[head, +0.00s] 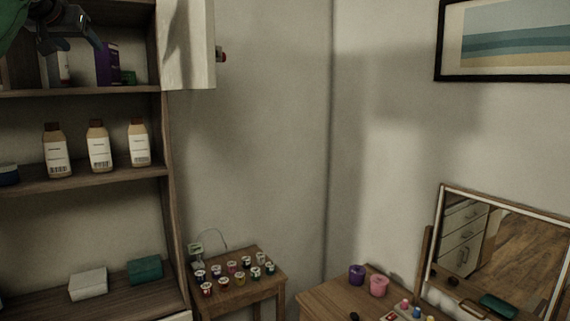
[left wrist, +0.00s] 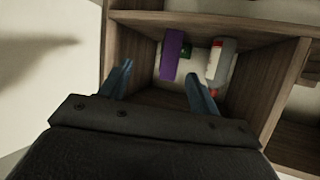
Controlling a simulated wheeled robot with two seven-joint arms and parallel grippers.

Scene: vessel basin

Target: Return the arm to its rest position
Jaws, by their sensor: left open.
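My left gripper (head: 68,33) is at the top left of the head view, in front of the upper shelf. In the left wrist view its two fingers (left wrist: 162,88) are spread apart with nothing between them. They point into a shelf compartment. A purple box (left wrist: 172,55) and a white bottle with a red cap (left wrist: 221,62) stand in that compartment, beyond the fingertips and apart from them. The purple box also shows in the head view (head: 107,64), partly behind the gripper. My right gripper is not in view.
An open cabinet door (head: 188,45) sticks out right of the upper shelf. Several labelled bottles (head: 98,147) stand on the middle shelf. A small table (head: 262,289) holds several little pots. A dresser (head: 325,297) with a mirror (head: 500,246) stands at right.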

